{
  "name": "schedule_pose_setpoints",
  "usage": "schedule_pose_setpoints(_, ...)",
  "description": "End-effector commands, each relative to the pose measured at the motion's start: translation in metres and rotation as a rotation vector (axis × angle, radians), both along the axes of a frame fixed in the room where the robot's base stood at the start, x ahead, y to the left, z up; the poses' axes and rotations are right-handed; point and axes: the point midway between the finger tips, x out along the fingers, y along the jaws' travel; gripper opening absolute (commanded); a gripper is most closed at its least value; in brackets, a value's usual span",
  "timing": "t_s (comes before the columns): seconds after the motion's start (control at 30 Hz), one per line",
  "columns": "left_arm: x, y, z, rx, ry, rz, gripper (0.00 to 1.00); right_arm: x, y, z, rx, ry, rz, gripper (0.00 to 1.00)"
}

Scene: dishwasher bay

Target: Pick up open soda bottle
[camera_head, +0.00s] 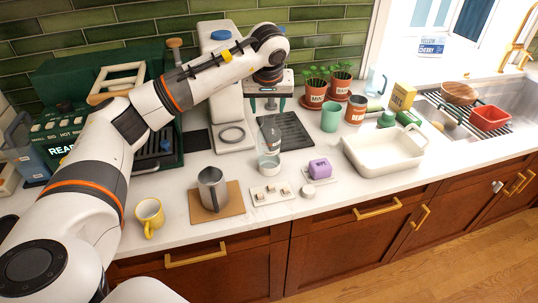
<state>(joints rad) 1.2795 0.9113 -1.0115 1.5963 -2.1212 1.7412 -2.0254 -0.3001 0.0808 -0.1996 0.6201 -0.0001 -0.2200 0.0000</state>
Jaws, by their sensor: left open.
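My left gripper (268,104) points down over the counter near the back wall, its two dark fingers apart and nothing seen between them. A clear bottle-like container (270,133) stands on the counter just below and in front of the fingers in the picture. I cannot tell for sure that it is the open soda bottle, or whether it has a cap. The gap between it and the fingers is hard to judge. My right gripper is not in view.
A small glass bowl (268,166) is just in front of the clear container. A dark drying mat (296,132), a green cup (331,117) and a white baking dish (384,158) lie to the right. A metal pitcher (212,189) and yellow mug (150,214) stand front left.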

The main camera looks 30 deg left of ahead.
Motion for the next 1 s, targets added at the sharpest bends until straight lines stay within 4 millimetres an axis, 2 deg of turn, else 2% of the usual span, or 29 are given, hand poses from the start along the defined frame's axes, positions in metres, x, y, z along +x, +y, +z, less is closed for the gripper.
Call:
schedule_pose_setpoints(0.17, 0.006, 0.003, -0.011, -0.001, 0.003, 0.0, 0.56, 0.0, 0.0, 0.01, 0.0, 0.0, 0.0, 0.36)
schedule_pose_setpoints(0.3, 0.016, 0.007, -0.028, -0.002, 0.005, -0.001, 0.56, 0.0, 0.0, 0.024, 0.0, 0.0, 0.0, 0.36)
schedule_pose_setpoints(0.43, 0.021, 0.011, -0.045, -0.001, 0.002, 0.0, 0.56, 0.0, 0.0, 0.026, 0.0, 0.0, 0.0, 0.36)
schedule_pose_setpoints(0.73, 0.023, 0.011, -0.05, -0.001, -0.002, -0.002, 0.56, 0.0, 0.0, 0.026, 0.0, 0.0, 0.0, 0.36)
schedule_pose_setpoints(1.0, 0.023, 0.011, -0.05, -0.001, -0.001, -0.002, 0.11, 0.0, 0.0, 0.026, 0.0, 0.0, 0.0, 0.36)
